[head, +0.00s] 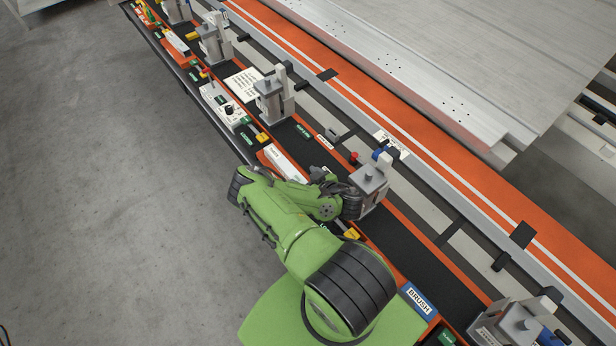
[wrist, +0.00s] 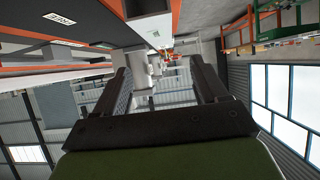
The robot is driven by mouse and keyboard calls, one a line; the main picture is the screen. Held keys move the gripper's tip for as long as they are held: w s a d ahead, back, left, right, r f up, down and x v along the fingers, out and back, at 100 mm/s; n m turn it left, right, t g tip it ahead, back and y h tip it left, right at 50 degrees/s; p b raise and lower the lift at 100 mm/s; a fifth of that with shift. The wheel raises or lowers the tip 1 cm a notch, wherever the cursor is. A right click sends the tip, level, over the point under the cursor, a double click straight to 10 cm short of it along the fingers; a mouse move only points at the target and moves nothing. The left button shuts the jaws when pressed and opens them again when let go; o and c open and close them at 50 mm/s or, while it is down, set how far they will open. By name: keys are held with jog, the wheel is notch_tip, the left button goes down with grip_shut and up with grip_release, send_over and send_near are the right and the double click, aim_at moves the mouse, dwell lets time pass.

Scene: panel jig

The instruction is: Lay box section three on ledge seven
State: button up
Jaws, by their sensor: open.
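My gripper (wrist: 161,66) is open, its two dark fingers spread apart in the wrist view. Pale block-like shapes (wrist: 147,75) show between the fingers, and I cannot tell whether they are near or beyond the tips. In the head view my green arm is folded low over the bench and hides most of the gripper. A white bar with small print (head: 281,163) lies on the bench just beyond the arm; its print is unreadable. I cannot tell which piece is box section three or which ledge is number seven.
Grey clamp towers (head: 273,98) stand along the black-topped bench (head: 435,262); one (head: 370,183) is right beside my arm. A white control box (head: 222,106) and a BRUSH sign (head: 417,299) sit on the bench. A large metal panel (head: 440,60) lies behind. The left floor is clear.

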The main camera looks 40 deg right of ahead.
jog(key=shift+s+r, duration=0.45)
jog(key=shift+s, duration=0.15)
jog(key=shift+r, duration=0.15)
jog(key=w+d+r+m+g+h, duration=0.1)
jog(key=w+r+m+h, duration=0.3)
jog(key=r, duration=0.4)
jog(key=w+d+r+m+g+h, duration=0.2)
jog(key=w+r+m+h, duration=0.15)
jog(key=r, duration=0.45)
jog(key=s+a+r+g+y, duration=0.1)
jog(key=s+a+r+y, duration=0.25)
jog(key=a+r, duration=0.85)
jog(key=s+a+r+n+g+y, duration=0.1)
jog(key=s+a+r+n, duration=0.3)
jog(key=s, duration=0.6)
jog(key=s+a+r+n+g+y, duration=0.1)
jog(key=s+a+r+n+y, duration=0.2)
jog(key=s+a+r, duration=0.3)
jog(key=s+a+n, duration=0.1)
jog(key=s+a, duration=0.1)
jog(key=s, duration=0.2)
jog(key=shift+s+a+r+g+y, duration=0.15)
jog(key=shift+s+r+g+y, duration=0.15)
